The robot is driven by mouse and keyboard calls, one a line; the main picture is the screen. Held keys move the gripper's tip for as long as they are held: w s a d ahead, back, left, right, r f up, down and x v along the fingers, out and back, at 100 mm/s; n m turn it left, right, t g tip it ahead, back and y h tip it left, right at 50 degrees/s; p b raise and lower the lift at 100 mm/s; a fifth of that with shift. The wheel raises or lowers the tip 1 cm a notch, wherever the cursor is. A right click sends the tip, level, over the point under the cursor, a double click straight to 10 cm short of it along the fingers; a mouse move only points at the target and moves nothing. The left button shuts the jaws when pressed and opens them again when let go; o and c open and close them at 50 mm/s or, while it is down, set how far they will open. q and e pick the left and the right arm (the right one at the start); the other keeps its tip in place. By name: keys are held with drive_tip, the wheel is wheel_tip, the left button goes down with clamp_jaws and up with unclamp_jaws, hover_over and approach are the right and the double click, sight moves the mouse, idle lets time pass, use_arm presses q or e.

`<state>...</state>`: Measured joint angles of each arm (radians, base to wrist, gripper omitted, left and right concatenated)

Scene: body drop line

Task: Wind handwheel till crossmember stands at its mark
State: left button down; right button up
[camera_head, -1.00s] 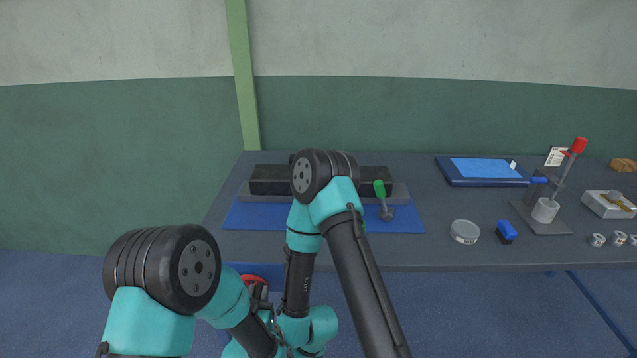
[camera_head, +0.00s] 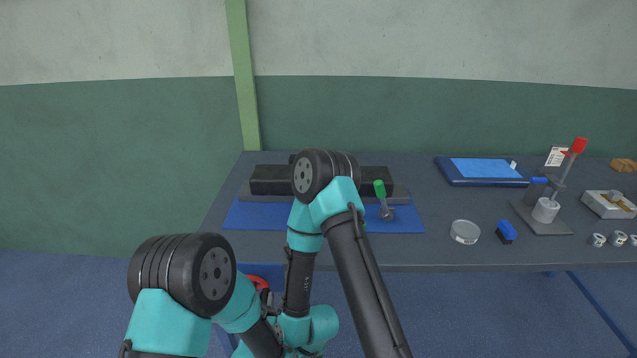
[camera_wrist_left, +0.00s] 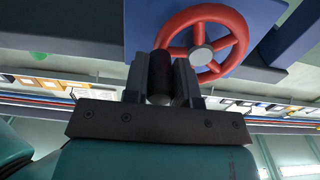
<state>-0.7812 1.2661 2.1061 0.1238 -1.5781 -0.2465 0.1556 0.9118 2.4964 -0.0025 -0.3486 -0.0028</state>
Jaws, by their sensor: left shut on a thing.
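The red handwheel (camera_wrist_left: 203,45) fills the top of the left wrist view, mounted on a blue housing (camera_wrist_left: 142,22). In the head view a piece of its red rim (camera_head: 260,282) shows below the bench's front edge, mostly hidden by my arms. My left gripper (camera_wrist_left: 160,85) is shut on the wheel's dark handle (camera_wrist_left: 160,72), with a finger on each side of it. My right gripper is not visible; the right arm (camera_head: 325,178) bends down in front of the bench. I cannot identify the crossmember or its mark for certain.
On the bench (camera_head: 440,255) stand a black block (camera_head: 272,178), a green-knobbed lever (camera_head: 380,188), a blue tray (camera_head: 485,170), a round tin (camera_head: 464,231), a small blue block (camera_head: 506,231) and a red-topped stand (camera_head: 546,212). Blue floor lies in front.

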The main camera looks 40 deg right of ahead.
use_arm(q)
drive_tip(key=shift+f, duration=0.1)
drive_tip(key=shift+w+a+f, duration=0.1)
drive_tip(key=shift+w+f, duration=0.05)
drive_tip(key=shift+f, duration=0.45)
drive_tip(key=shift+w+a+f, duration=0.1)
drive_tip(key=shift+f, duration=0.45)
drive_tip(key=shift+w+a+f, duration=0.65)
drive_tip(key=shift+a+f, duration=0.1)
drive_tip(key=shift+f, duration=0.1)
drive_tip(key=shift+a, duration=0.1)
drive_tip(key=shift+w+a+f, duration=0.2)
drive_tip(key=shift+w+a, duration=0.55)
drive_tip(key=shift+a, duration=0.1)
